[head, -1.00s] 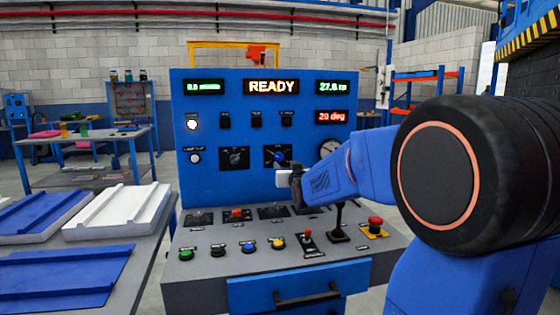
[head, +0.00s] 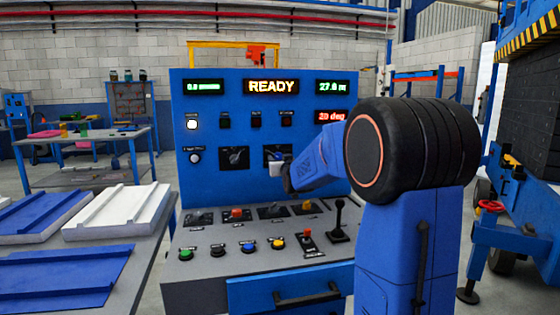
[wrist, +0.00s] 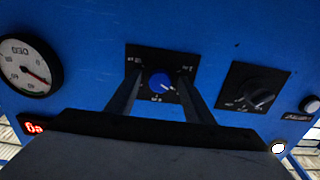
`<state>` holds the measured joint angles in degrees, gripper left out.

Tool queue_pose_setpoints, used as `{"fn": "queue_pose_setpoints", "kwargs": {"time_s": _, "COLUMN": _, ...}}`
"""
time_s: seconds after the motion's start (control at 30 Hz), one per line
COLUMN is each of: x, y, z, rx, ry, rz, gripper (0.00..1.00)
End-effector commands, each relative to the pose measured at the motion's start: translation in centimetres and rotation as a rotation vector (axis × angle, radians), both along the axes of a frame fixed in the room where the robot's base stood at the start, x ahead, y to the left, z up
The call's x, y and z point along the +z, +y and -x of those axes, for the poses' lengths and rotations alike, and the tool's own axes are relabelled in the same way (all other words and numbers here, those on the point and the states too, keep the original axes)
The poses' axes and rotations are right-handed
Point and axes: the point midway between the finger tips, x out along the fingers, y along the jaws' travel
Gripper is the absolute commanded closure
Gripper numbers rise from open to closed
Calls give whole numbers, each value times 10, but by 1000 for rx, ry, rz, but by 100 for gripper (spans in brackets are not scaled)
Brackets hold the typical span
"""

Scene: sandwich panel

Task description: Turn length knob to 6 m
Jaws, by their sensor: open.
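A blue knob (wrist: 160,82) with a white pointer mark sits on a black dial plate in the wrist view. My open gripper (wrist: 160,74) has one finger to each side of it in that view, with gaps showing. Whether the fingertips reach around the knob in depth is hard to tell. In the head view my gripper (head: 277,167) is in front of the knob's plate (head: 270,150) and hides most of it. A black knob (head: 234,158) on a second plate is to the left, and it also shows in the wrist view (wrist: 260,98). The dial labels are too small to read.
The blue panel (head: 215,100) carries displays, including a lit READY display (head: 271,87). A round gauge (wrist: 28,65) is beside the blue knob. Below are push buttons and a black joystick (head: 339,215) on the sloped desk. Tables with panels stand left.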

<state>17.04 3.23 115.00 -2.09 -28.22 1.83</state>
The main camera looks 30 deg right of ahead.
Motion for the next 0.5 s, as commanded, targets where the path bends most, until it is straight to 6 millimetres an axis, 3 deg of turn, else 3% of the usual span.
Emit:
{"fn": "queue_pose_setpoints", "kwargs": {"time_s": 0.13, "x": 0, "y": 0, "z": 0, "rx": 0, "ry": 0, "rz": 0, "gripper": 53}}
{"fn": "queue_pose_setpoints", "kwargs": {"time_s": 0.3, "x": 0, "y": 0, "z": 0, "rx": 0, "ry": 0, "rz": 0, "gripper": 93}}
{"fn": "queue_pose_setpoints", "kwargs": {"time_s": 0.5, "x": 0, "y": 0, "z": 0, "rx": 0, "ry": -1, "rz": -5, "gripper": 93}}
